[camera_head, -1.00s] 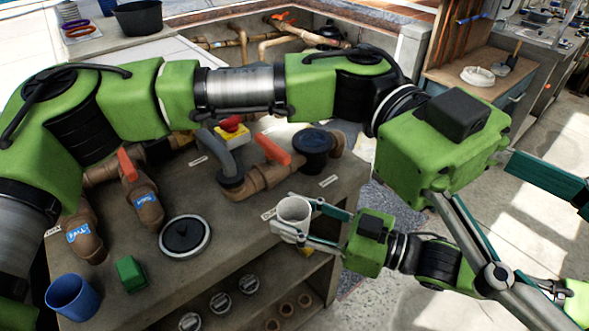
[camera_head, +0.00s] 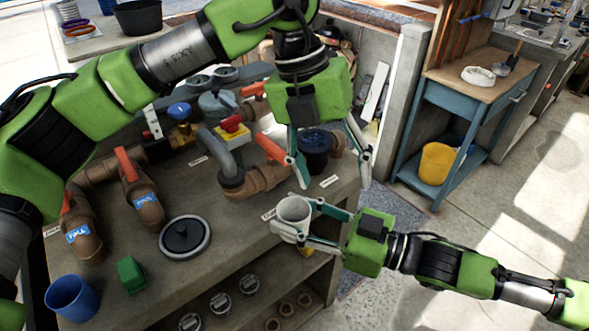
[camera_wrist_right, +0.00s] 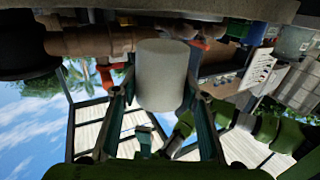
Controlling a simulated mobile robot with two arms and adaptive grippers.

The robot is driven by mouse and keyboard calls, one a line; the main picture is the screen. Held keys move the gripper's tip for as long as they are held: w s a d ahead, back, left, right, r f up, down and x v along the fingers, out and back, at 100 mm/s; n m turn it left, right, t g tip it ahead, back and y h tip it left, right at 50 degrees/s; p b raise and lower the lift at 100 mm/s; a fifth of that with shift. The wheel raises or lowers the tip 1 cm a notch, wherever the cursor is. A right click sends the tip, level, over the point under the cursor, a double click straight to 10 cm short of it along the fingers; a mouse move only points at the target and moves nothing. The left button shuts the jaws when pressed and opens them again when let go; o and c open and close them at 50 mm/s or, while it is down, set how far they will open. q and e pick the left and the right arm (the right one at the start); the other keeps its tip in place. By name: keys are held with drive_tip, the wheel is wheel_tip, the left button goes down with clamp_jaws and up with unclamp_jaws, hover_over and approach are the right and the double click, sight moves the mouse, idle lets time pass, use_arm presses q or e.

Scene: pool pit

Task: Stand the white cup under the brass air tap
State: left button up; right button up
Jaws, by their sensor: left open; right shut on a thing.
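The white cup (camera_head: 293,212) is upright with its mouth up at the front edge of the grey bench in the head view. My right gripper (camera_head: 305,220) is shut on it from the right. The right wrist view also shows the cup (camera_wrist_right: 162,75) between the two fingers. I cannot tell whether its base touches the bench. My left gripper (camera_head: 334,183) is open and empty, pointing down above the bench's right end, just beyond the cup. A brass fitting with a blue top (camera_head: 181,122) stands further back; I cannot tell if it is the air tap.
Brown pipes with orange handles (camera_head: 270,149) and a dark capped pipe (camera_head: 315,147) stand close to the left gripper. A round black lid (camera_head: 185,236), a green block (camera_head: 130,272) and a blue cup (camera_head: 72,297) are on the bench's left part. The bench between lid and white cup is clear.

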use_arm(q)
drive_tip(key=a+n+t+y, duration=0.1)
drive_tip(key=a+y, duration=0.2)
drive_tip(key=a, duration=0.2)
use_arm(e)
drive_tip(key=shift+s+d+r, duration=0.1)
drive_tip(key=shift+s, duration=0.05)
use_arm(q)
approach(295, 220)
drive_tip(key=s+f, duration=0.1)
drive_tip(key=f, duration=0.3)
drive_tip(key=s+f, duration=0.1)
drive_tip(key=f, duration=0.1)
drive_tip(key=shift+s+f, duration=0.3)
drive_tip(key=shift+s, duration=0.1)
drive_tip(key=c, duration=1.2)
use_arm(e)
drive_tip(key=o, duration=1)
drive_tip(key=shift+d, duration=0.1)
